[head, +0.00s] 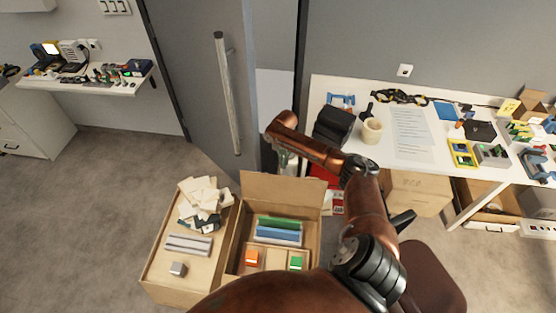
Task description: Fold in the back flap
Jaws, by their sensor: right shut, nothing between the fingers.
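An open cardboard carton (316,231) stands at the lower middle of the head view. Its back flap (282,194) stands up from the far edge, roughly upright. Inside are green and blue long items, an orange block (251,257) and a green block (296,263). My right arm reaches over from the lower right, and its small, dark gripper (283,163) points down just above and behind the top edge of the back flap. It is shut and empty. Whether it touches the flap is hard to tell. My arm hides the carton's near right part. My left gripper is not in view.
A second box (160,270) at the left carries papers (203,197), grey bars and a grey cube (178,269). A grey door with a long handle (228,95) is behind. A cluttered white table (440,160) stands at the right. Floor at the left is free.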

